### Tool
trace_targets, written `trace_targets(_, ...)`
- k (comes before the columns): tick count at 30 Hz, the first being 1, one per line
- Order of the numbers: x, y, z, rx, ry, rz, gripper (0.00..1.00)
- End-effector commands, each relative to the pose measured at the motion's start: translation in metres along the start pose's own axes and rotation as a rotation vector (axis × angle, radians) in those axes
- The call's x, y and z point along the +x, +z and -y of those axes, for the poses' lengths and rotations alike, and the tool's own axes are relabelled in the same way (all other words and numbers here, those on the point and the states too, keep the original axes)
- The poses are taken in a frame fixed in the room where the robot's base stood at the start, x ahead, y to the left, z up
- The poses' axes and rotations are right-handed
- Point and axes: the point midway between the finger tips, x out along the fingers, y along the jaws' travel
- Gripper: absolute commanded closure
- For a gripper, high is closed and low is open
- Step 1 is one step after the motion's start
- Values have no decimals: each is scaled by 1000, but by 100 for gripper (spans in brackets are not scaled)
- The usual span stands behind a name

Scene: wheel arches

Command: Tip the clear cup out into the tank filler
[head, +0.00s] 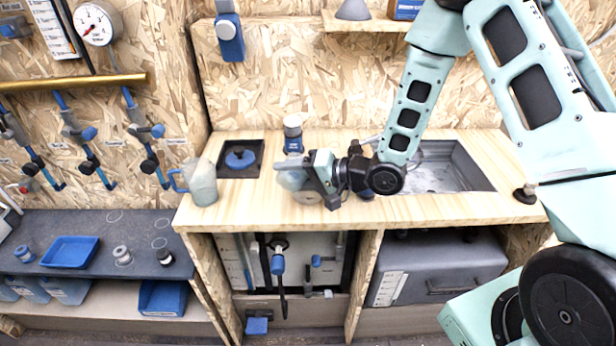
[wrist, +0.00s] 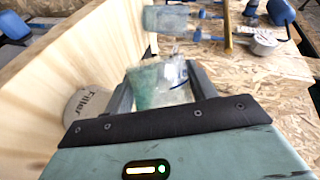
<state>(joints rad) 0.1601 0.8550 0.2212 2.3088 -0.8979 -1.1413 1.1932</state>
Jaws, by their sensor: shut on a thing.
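My gripper (head: 308,174) is over the wooden counter, shut on a clear cup (head: 291,179). In the wrist view the cup (wrist: 160,86) sits between the two fingers and looks see-through with a pale green tint. Its exact tilt and contents are hard to tell. A round beige disc (wrist: 88,108) marked "Filler" lies at the lower left of the wrist view. In the head view a small round disc (head: 307,197), probably the same one, shows on the counter just below my gripper, partly hidden by it.
A translucent jug with a blue handle (head: 202,182) stands left on the counter. Behind it is a black square plate with a blue knob (head: 240,158). A blue and white bottle (head: 292,134) stands behind my gripper. A grey sink (head: 445,165) is right.

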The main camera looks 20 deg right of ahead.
Motion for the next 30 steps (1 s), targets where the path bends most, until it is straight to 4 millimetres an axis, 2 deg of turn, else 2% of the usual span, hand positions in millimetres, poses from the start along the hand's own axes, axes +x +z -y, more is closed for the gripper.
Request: trace_targets(30,-4,-12,1,112,-38,25,67)
